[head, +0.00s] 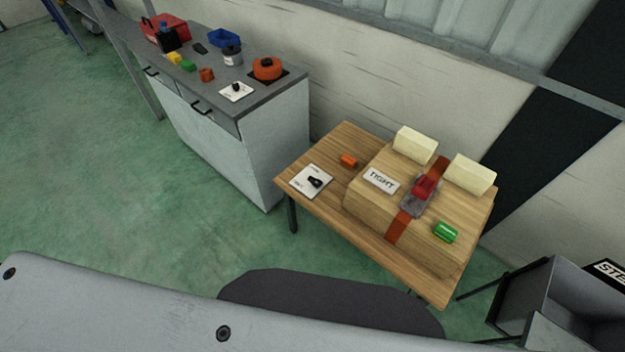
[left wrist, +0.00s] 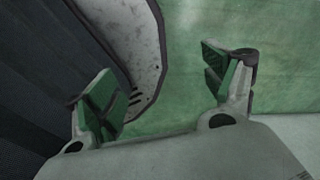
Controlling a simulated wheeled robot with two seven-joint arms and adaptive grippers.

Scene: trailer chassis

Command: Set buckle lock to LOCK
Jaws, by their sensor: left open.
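A white plate (head: 311,181) with a black knob (head: 315,182) lies at the left end of the wooden table. Its small lettering is too fine to read, so I cannot tell which setting the knob points to. An orange strap (head: 397,229) runs over a wooden box (head: 370,207), and a grey buckle with a red lever (head: 424,187) sits on it. A card reading TIGHT (head: 381,180) lies beside the strap. My left gripper (left wrist: 160,82) is open and empty in the left wrist view, over green floor, with none of these things near it. My right gripper is not in view.
A grey cabinet (head: 235,150) with several items on top stands behind left. A grey bin (head: 565,300) is at right. Floor at left is clear.

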